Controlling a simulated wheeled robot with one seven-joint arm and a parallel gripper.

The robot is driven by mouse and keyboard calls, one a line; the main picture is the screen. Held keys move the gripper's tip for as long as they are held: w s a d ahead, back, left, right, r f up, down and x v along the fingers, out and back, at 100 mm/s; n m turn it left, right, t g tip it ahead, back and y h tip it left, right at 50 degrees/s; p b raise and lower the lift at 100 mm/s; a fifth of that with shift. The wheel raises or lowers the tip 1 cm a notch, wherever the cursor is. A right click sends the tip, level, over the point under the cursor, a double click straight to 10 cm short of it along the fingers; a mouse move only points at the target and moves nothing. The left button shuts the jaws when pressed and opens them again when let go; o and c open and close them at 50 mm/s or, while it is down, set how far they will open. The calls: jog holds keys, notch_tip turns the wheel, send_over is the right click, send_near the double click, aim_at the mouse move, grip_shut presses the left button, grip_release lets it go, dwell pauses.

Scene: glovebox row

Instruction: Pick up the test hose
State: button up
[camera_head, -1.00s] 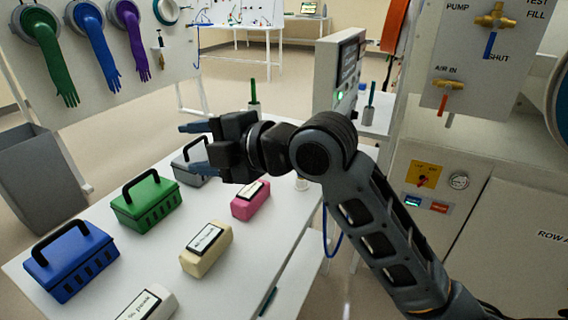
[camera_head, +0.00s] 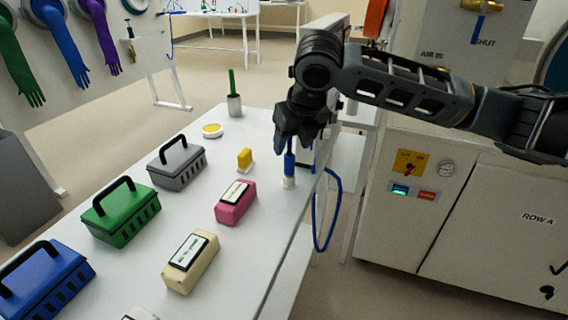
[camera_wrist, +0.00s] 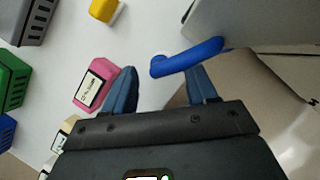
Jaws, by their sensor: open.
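The test hose (camera_head: 339,203) is a blue tube hanging in a loop over the right edge of the white table. A blue upright piece (camera_head: 289,165) in a small white base stands at that edge, directly below my gripper (camera_head: 300,143). In the wrist view the blue hose (camera_wrist: 187,57) runs from between my fingertips to the right, passing beyond the right finger. My gripper (camera_wrist: 162,80) is open, with one finger on each side of the hose's near end. I cannot tell whether either finger touches it.
On the white table (camera_head: 228,270) are a pink block (camera_head: 236,203), a cream block (camera_head: 190,262), a yellow piece (camera_head: 245,158), and green (camera_head: 122,215), grey (camera_head: 177,165) and blue (camera_head: 45,280) boxes. A cup with a green rod (camera_head: 234,103) stands behind. A cabinet (camera_head: 470,230) is at right.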

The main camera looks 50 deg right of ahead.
aim_at(290, 155)
jog(key=x, duration=0.7)
jog(key=shift+s+a+f+p, duration=0.25)
jog(key=shift+p, duration=0.05)
jog(key=shift+c, duration=0.5)
grip_shut()
